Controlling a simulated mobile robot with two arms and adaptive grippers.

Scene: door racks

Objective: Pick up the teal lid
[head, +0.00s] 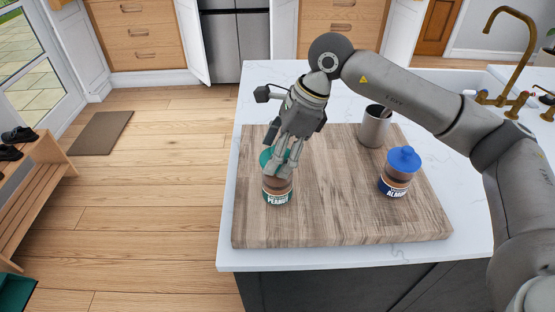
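The teal lid (265,158) is at the top of a jar with a dark peanut label (278,196), on the left part of the wooden board (330,225). My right gripper (284,168) reaches down over the lid and covers much of it. Its fingers overlap the lid and the jar's upper part. Whether they touch or grip the lid is hidden, and I cannot tell if the lid sits on the jar or just above it. My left gripper is not in view.
A jar with a blue lid (403,160) stands on the board's right part. A grey cup (375,128) stands at the back. The white countertop (470,248) surrounds the board. A brass faucet (515,50) is at the right. The board's front middle is clear.

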